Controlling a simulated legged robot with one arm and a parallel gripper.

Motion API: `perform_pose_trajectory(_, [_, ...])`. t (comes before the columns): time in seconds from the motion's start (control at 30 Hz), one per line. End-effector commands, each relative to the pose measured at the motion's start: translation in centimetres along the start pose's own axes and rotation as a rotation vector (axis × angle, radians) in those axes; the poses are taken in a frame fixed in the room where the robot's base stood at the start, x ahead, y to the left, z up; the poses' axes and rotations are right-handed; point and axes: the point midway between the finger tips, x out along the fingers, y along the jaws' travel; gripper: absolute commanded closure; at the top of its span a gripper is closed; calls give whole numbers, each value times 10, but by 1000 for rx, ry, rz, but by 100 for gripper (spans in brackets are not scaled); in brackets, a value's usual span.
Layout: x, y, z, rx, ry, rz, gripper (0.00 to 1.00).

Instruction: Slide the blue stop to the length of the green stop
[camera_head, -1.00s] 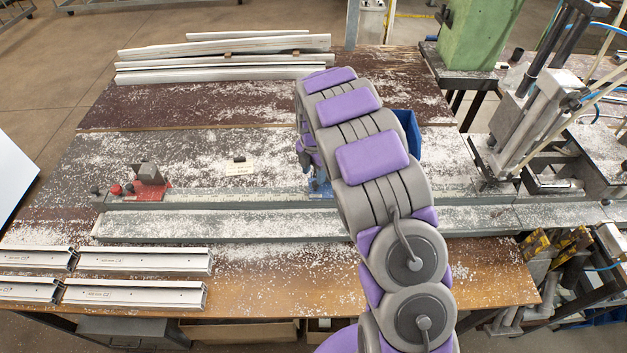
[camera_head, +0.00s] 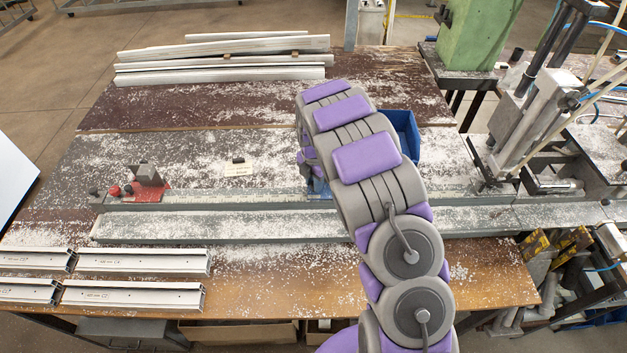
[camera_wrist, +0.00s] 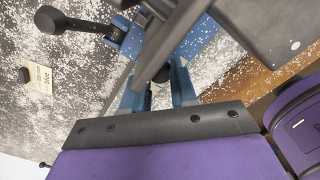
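The blue stop (camera_head: 319,187) sits on the long grey rail (camera_head: 210,197) near mid-bench, mostly hidden behind my arm in the head view. I cannot make out a green stop in either view.
A red stop (camera_head: 147,188) stands at the rail's left end. A small black block (camera_head: 238,160) stands by a paper label (camera_head: 238,169). Short profiles (camera_head: 140,262) lie at front left, long profiles (camera_head: 220,58) at the back. A clamp machine (camera_head: 520,135) stands at right.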

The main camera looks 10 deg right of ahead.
Motion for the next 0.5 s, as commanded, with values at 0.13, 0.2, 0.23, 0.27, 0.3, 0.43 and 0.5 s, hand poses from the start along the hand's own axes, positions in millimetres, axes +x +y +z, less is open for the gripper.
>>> perform_pose_trajectory(0.13, [-1, 1, 0, -1, -3, 2, 93])
perform_pose_trajectory(0.2, [-1, 2, 0, -1, -3, 3, 100])
perform_pose_trajectory(0.23, [-1, 2, 0, -1, -3, 3, 100])
perform_pose_trajectory(0.27, [-1, 2, 1, -1, -4, 3, 100])
perform_pose_trajectory(0.3, [-1, 2, 1, -1, -4, 3, 100])
perform_pose_trajectory(0.43, [-1, 2, 1, -1, -4, 4, 100])
perform_pose_trajectory(0.5, [-1, 2, 1, -1, -4, 4, 100])
